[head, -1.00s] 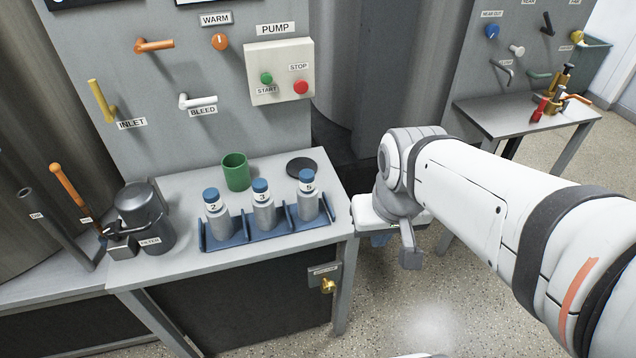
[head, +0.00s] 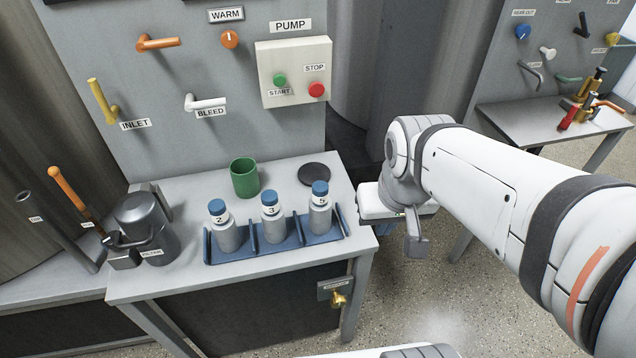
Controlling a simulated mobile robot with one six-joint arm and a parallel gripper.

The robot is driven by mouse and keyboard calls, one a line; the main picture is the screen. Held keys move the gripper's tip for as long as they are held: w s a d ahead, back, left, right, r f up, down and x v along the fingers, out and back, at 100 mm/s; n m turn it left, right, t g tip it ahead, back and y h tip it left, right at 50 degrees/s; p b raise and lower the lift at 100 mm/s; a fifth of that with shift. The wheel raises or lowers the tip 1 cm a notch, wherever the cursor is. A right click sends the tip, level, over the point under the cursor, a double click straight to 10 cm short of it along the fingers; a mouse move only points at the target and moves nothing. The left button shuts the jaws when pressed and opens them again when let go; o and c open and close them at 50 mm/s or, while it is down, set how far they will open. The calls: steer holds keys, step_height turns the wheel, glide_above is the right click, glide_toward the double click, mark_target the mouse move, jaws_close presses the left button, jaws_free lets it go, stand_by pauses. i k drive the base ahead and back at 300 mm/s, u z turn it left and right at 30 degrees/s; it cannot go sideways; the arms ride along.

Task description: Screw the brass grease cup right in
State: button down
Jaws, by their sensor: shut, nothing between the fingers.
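The brass grease cup (head: 338,299) sits on a small grey plate (head: 335,287) at the front right of the table, just below the top edge. The plate's label is too small to read surely, and how deep the cup is threaded cannot be told. My gripper (head: 416,248) hangs at the end of my white arm, to the right of the table and up and right of the cup in the picture. It is shut and empty, apart from the cup.
The table (head: 160,285) bears a blue rack (head: 262,253) with three bottles, a green cup (head: 244,178), a black disc (head: 314,173) and a dark filter pot (head: 142,220). Open speckled floor (head: 420,310) lies to the right. A second table (head: 545,118) stands behind.

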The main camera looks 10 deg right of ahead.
mark_target(338, 301)
steer(key=z, duration=0.4)
steer(key=k, duration=1.95)
steer(key=u, duration=0.55)
steer(key=i, duration=1)
